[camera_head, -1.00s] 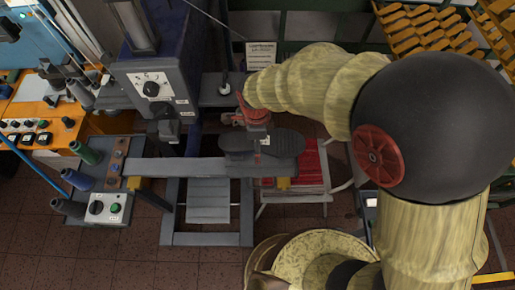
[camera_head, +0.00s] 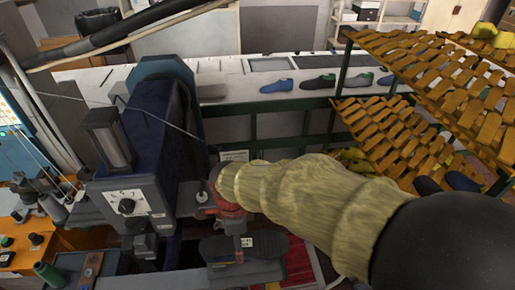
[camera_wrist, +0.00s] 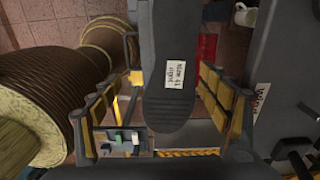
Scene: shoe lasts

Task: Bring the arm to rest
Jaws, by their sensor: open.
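My gripper (camera_wrist: 166,85) is open in the wrist view, with one finger on each side of a dark shoe-shaped piece (camera_wrist: 172,118). A gap shows between the piece and each finger. The piece has a pale printed label. In the head view the dark piece (camera_head: 218,249) lies flat by the grey machine, below my red wrist (camera_head: 228,190). My arm reaches in from the lower right, bent and covered in a pale yellow sleeve. The fingertips cannot be made out in the head view.
The grey-blue machine (camera_head: 125,203) stands close left of my wrist. Slanted orange racks (camera_head: 410,140) stand at the right. Behind, a long bench (camera_head: 235,88) carries several shoes, including a blue one (camera_head: 277,86). A red surface (camera_head: 298,262) lies below my arm.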

